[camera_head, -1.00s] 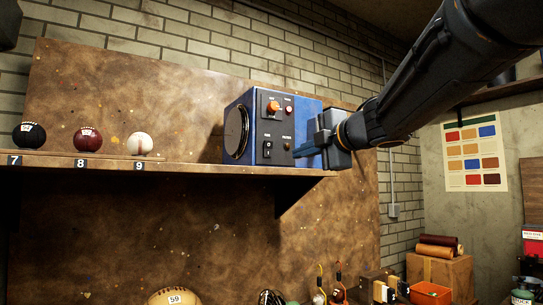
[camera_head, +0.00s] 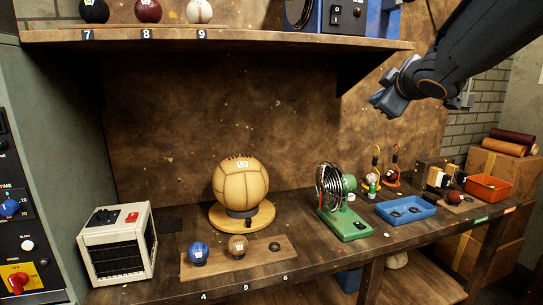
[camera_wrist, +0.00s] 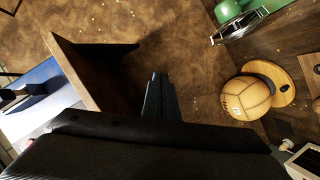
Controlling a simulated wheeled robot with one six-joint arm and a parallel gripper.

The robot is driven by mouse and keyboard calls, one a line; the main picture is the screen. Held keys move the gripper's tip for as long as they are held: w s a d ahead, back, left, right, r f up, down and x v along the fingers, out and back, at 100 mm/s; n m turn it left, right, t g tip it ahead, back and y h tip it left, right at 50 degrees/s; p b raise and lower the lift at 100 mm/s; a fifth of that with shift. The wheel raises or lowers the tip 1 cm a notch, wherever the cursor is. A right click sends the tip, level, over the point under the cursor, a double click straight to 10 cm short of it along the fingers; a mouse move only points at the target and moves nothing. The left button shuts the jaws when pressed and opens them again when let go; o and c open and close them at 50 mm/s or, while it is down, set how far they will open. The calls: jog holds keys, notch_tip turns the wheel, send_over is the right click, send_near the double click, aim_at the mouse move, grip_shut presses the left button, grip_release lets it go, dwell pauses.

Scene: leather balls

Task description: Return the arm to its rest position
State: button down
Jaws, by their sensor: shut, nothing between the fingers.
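My gripper (camera_head: 381,103) hangs at the upper right of the head view, below the shelf's right end and above the workbench. It is shut and empty, with its fingers pointing down and left. In the wrist view the closed fingers (camera_wrist: 160,92) stand in front of the brown backboard and touch nothing. My dark arm (camera_head: 470,50) comes in from the upper right.
A shelf (camera_head: 250,38) holds numbered balls and a blue machine (camera_head: 345,16) left of my arm. Below, the bench (camera_head: 300,222) carries a large tan ball (camera_head: 240,188), a green fan (camera_head: 335,195), a blue tray (camera_head: 405,210) and a white box (camera_head: 118,245). Air around the gripper is clear.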

jog(key=s+a+f+m+g+h, duration=0.1)
jog(key=s+f+m+g, duration=0.25)
jog(key=f, duration=0.75)
jog(key=s+f+m+g, duration=0.3)
jog(key=s+f, duration=0.2)
jog(key=f, duration=0.7)
jog(key=s+a+f+m+g, duration=0.2)
jog(key=s+a+f+g, duration=0.1)
jog(key=s+f, duration=0.4)
jog(key=s+a+f+m+g+y, duration=0.1)
jog(key=s+a+f+g, duration=0.3)
jog(key=s+f, duration=0.4)
jog(key=s+m, duration=0.1)
jog(key=s, duration=0.3)
